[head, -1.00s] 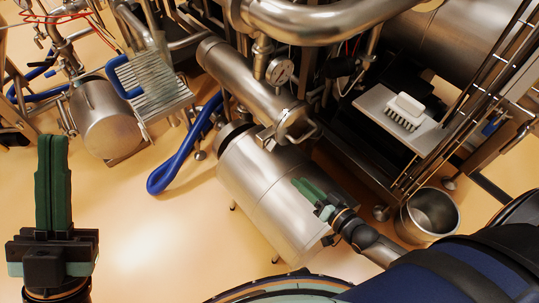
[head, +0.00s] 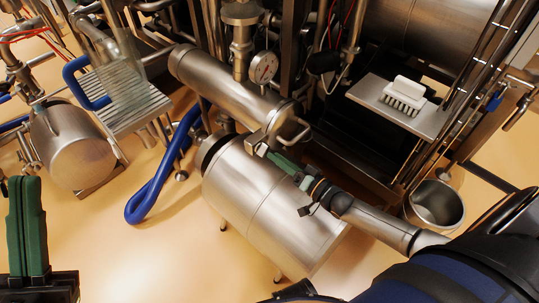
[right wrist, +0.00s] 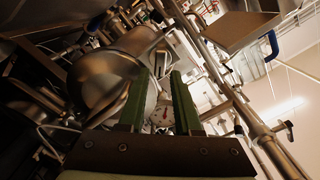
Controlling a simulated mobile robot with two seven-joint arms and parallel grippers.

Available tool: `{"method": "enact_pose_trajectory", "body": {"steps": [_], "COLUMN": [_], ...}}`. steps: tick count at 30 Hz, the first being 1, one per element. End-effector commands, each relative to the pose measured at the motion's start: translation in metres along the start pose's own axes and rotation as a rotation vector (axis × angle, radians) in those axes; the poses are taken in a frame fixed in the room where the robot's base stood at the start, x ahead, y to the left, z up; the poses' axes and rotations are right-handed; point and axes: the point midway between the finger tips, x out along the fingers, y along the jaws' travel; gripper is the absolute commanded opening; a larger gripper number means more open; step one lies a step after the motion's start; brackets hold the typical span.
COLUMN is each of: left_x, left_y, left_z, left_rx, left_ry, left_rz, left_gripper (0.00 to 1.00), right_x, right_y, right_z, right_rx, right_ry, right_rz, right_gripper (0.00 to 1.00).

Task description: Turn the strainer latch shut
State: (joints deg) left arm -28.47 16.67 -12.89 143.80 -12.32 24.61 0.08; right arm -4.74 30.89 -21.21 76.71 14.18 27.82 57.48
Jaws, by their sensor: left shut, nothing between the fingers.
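The strainer is a steel cylinder (head: 225,85) lying slantwise in the head view, with a bent handle (head: 296,132) on its near end. A small metal latch-like piece (head: 256,140) shows at that end, just beyond my right fingertips; its exact position is hard to tell. My right gripper (head: 270,154) points at this end, low beside it. In the right wrist view its green fingers (right wrist: 158,78) stand apart, with no object clearly held. A round steel end (right wrist: 98,78) shows left of them. My left gripper (head: 25,180) is shut and empty, far left.
A large steel drum (head: 270,205) lies under my right forearm. A pressure gauge (head: 263,67) stands above the strainer; a gauge also shows between the fingers in the right wrist view (right wrist: 162,115). A blue hose (head: 150,190), a brush (head: 405,95) and a bucket (head: 436,205) are around.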

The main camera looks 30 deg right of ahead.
Motion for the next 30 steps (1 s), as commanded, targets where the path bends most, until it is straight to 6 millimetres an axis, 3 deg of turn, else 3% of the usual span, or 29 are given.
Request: {"method": "enact_pose_trajectory", "body": {"steps": [3, 7, 18, 27, 30], "left_x": [-0.006, -0.008, -0.008, -0.008, -0.008], "left_y": [0.003, 0.004, 0.005, 0.005, 0.005], "left_z": [0.006, 0.008, 0.008, 0.008, 0.008], "left_rx": [-0.011, -0.02, -0.024, -0.024, -0.023], "left_ry": [-0.001, -0.001, -0.003, -0.003, -0.003], "left_rz": [0.0, -0.001, -0.001, 0.001, 0.001], "left_gripper": [0.0, 0.0, 0.0, 0.0, 0.0], "right_x": [0.02, 0.032, 0.038, 0.037, 0.037], "right_y": [0.002, 0.001, 0.0, 0.0, 0.0], "right_z": [0.001, 0.001, 0.0, 0.0, 0.0], "right_rx": [0.0, 0.0, 0.0, 0.0, 0.0], "right_ry": [0.002, 0.001, -0.001, 0.0, 0.0], "right_rz": [-0.001, 0.0, 0.001, 0.001, 0.001], "right_gripper": [0.33, 0.33, 0.33, 0.01, 0.0]}}
